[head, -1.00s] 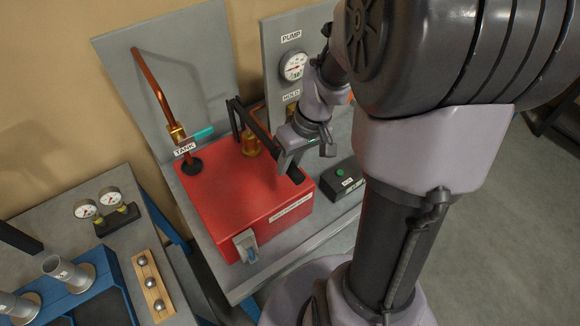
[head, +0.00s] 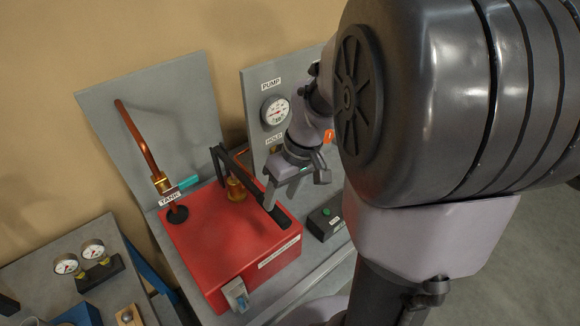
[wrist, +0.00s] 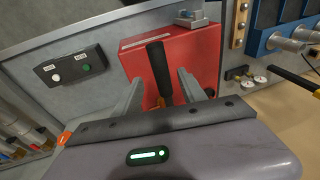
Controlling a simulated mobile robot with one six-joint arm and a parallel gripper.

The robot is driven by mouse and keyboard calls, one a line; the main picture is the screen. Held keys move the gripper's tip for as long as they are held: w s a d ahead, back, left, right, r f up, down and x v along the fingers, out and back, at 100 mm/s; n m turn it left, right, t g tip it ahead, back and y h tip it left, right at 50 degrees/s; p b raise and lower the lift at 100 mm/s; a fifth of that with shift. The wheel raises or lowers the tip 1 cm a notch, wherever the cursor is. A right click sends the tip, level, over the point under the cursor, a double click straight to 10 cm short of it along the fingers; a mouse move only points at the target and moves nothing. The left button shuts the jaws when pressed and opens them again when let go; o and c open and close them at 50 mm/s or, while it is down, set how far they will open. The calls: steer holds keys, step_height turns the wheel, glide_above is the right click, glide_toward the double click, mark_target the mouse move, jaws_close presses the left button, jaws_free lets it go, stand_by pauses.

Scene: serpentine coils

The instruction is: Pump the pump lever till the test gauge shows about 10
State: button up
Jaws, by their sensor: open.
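The pump lever (head: 236,177) is a black bar above the red tank box (head: 215,265). It slopes down to a thick black grip near the box's right edge, beside a brass fitting. My gripper (head: 281,198) is open at the grip end. In the wrist view, the black grip (wrist: 156,57) points up between the spread fingers of my gripper (wrist: 160,82), with a gap on both sides. A round white gauge (head: 275,110) sits on the grey panel under a PUMP label. Its needle is too small to read surely, and no label naming it a test gauge is legible.
A black button box (head: 325,217) with a green button stands right of the red box. A copper pipe (head: 138,145) with a teal-handled valve rises at the left. Two small gauges (head: 80,262) stand on the left bench. My arm hides the right side.

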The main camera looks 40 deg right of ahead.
steer(key=p+v, duration=0.2)
steer(key=v, duration=1)
steer(key=shift+a+f, duration=0.1)
stand_by(0.4)
steer(key=s+a+f+m+t+b, duration=0.2)
steer(key=s+a+f+b, duration=0.2)
steer(key=a+f+b, duration=0.5)
steer(key=s+a+f+m+t+b, duration=0.2)
steer(key=s+a+f+b, duration=0.1)
steer(key=a+f+b, duration=0.6)
step_height(320, 180, down, 5)
steer(key=b, duration=0.6)
steer(key=shift+s+m, duration=0.3)
steer(key=shift+s, duration=0.1)
steer(key=shift+a+r, duration=0.1)
steer(key=shift+a, duration=0.05)
